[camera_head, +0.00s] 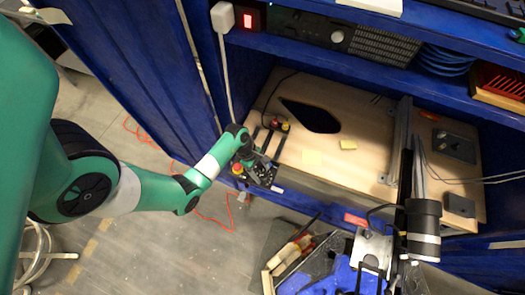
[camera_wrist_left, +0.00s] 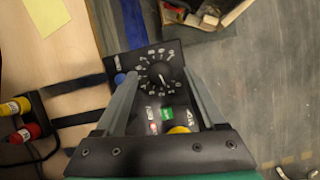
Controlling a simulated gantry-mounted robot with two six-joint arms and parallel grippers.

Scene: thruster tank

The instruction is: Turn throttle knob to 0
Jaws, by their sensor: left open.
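The throttle knob (camera_wrist_left: 159,73) is a round black dial with white numbers around it on a black control panel (camera_wrist_left: 150,98). Its pointer seems to lean down in the left wrist view, but I cannot read its number. A blue button, a yellow button and small red and green parts share the panel. My left gripper (camera_wrist_left: 159,76) is open, its two grey fingers on either side of the knob; I cannot tell whether they touch it. In the head view my left gripper (camera_head: 263,160) is over the panel (camera_head: 262,174), partly hiding it. My right gripper is not visible.
Red and yellow connectors (camera_wrist_left: 22,131) sit beside the panel. Blue walls (camera_head: 150,75) enclose the bench.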

